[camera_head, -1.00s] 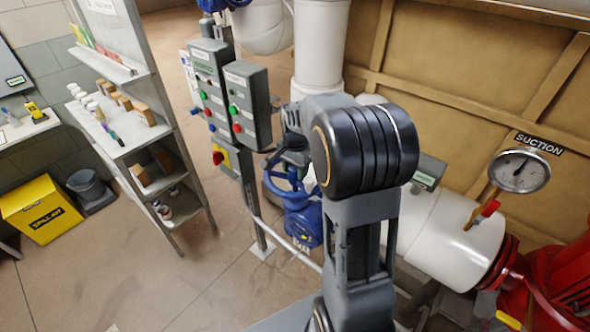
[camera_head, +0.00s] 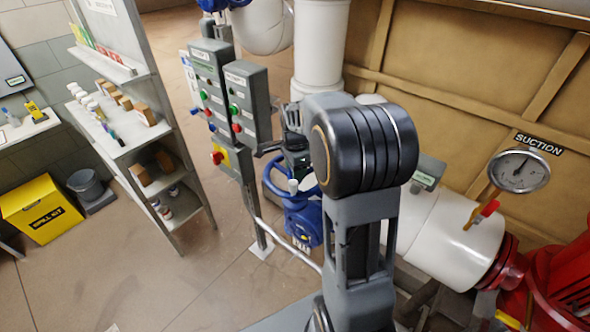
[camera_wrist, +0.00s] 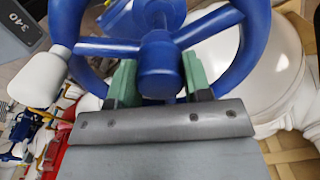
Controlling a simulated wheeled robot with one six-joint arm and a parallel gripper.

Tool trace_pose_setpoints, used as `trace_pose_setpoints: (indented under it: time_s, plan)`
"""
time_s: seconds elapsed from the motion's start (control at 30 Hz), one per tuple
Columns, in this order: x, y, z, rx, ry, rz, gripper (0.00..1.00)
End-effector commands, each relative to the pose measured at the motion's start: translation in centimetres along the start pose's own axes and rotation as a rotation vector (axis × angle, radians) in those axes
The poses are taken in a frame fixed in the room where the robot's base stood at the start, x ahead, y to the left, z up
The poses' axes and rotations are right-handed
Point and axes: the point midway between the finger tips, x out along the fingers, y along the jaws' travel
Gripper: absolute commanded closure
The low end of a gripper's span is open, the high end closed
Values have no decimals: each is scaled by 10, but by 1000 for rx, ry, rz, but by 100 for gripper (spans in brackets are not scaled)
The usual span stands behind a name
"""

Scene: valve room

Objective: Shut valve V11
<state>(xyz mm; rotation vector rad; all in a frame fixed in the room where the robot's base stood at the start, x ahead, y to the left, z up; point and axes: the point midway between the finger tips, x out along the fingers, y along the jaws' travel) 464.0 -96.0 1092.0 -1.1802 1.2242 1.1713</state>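A blue valve handwheel (camera_head: 276,181) with a white knob (camera_head: 293,186) sits on a blue valve body (camera_head: 302,222), partly hidden behind my arm. White lettering on the body is too small to read, so I cannot confirm V11. In the wrist view the blue hub (camera_wrist: 160,70) and spokes fill the top, with the white knob (camera_wrist: 38,80) at left. My gripper (camera_wrist: 158,82) has its green-padded fingers on either side of the hub, among the spokes. They look close to the hub, but whether they press on it is unclear.
Grey control boxes (camera_head: 247,100) on a post stand just left of the valve. A white pipe (camera_head: 450,225) with a suction gauge (camera_head: 519,171) and a red pump (camera_head: 560,285) are at right. Shelving (camera_head: 150,135) stands at left, with open floor (camera_head: 130,270) in front.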

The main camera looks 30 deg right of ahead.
Motion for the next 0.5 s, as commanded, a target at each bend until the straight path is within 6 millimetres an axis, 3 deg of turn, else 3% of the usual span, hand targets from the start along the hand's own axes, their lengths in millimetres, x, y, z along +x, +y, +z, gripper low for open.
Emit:
trace_pose_setpoints:
  time_s: [0.03,0.23,0.27,0.3,0.5]
  plan:
    - [7,4,0,-2,-2,17,41]
    - [1,4,0,-3,-1,18,40]
    - [-1,4,0,-3,-1,18,38]
    - [-5,4,0,-4,-1,18,28]
    - [-32,2,0,-3,0,11,28]
